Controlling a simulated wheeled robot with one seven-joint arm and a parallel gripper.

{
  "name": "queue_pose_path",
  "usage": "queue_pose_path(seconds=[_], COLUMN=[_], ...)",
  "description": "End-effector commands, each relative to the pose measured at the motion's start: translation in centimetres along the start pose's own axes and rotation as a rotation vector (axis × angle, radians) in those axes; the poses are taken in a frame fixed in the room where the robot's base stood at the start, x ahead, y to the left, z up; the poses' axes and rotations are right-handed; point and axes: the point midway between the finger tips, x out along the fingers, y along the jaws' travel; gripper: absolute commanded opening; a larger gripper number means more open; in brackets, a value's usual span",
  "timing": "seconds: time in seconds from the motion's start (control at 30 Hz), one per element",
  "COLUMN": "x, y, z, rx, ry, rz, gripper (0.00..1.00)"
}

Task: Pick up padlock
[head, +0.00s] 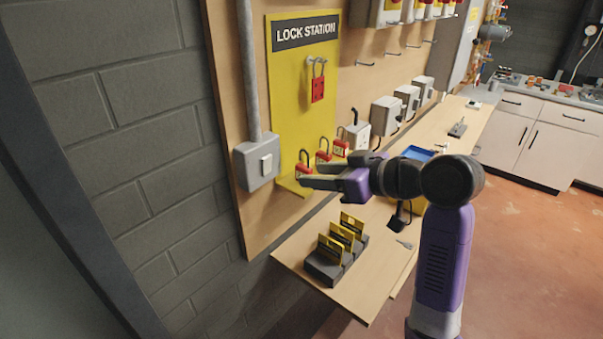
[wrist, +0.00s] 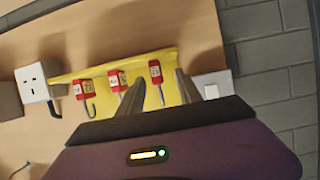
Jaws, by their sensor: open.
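Red padlocks stand on the yellow ledge of the lock station: the nearest padlock (head: 303,168), a middle padlock (head: 323,156) and a far padlock (head: 340,148). My gripper (head: 303,177) is open at the nearest one, its fingers pointing at the board. In the wrist view, which looks upside down, one red padlock (wrist: 155,69) with its shackle shows between the two open fingers (wrist: 160,88). The other two, a middle padlock (wrist: 117,80) and a far padlock (wrist: 82,89), lie to the left of the fingers. I cannot tell whether the fingers touch the padlock.
A red lockout hasp (head: 318,88) hangs above on the yellow board (head: 291,75). A grey switch box (head: 257,162) is close to the left. Below is a wooden bench (head: 367,277) with a rack of yellow tags (head: 337,250), a dark padlock (head: 397,223) and a blue bin (head: 416,153).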

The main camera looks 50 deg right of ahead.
Motion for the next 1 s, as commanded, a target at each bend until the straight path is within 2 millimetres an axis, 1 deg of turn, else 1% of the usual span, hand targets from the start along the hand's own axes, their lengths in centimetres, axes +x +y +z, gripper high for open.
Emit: queue_pose_path(seconds=[0.2,0.3,0.4,0.57,0.6,0.77,0.8,1.0], x=[3.1,4.0,4.4,4.5,4.5,4.4,4.4,4.4], y=[0.3,0.4,0.4,0.4,0.4,0.4,0.4,0.4], z=[-0.1,-0.1,0.0,0.0,0.0,0.0,0.0,0.0], rx=[0.001,0.001,0.0,0.0,0.0,0.0,0.0,0.0], ry=[-0.001,0.0,0.001,0.001,0.001,0.001,0.001,0.002], rz=[-0.003,-0.001,0.001,0.001,0.001,0.001,0.001,0.001], gripper=[0.42,0.42,0.42,0.42,0.4,0.08,0.01,0.0])
